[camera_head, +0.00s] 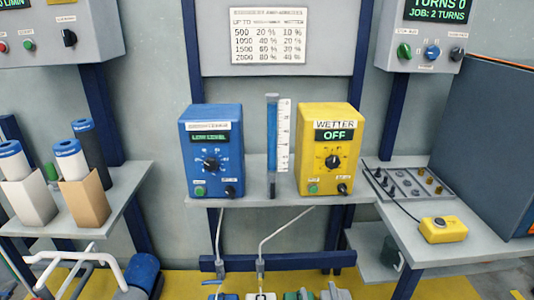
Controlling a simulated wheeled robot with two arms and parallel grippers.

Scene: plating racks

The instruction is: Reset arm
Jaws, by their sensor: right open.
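Neither of my grippers shows clearly in the head view. A blue dosing box (211,157) stands on the middle shelf with a lit green display, a black dial and a green button. A yellow box marked WETTER (327,155) stands to its right, and its display reads OFF. A clear tube with blue liquid (272,140) and a white scale stands upright between them.
A left shelf (105,200) holds bottles and cartons. The right bench (430,225) holds a tray of fittings (400,183) and a yellow pendant (442,229). White bent bars (75,262) and a blue cylinder (142,273) are lower left. Several containers (259,296) are cut off below.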

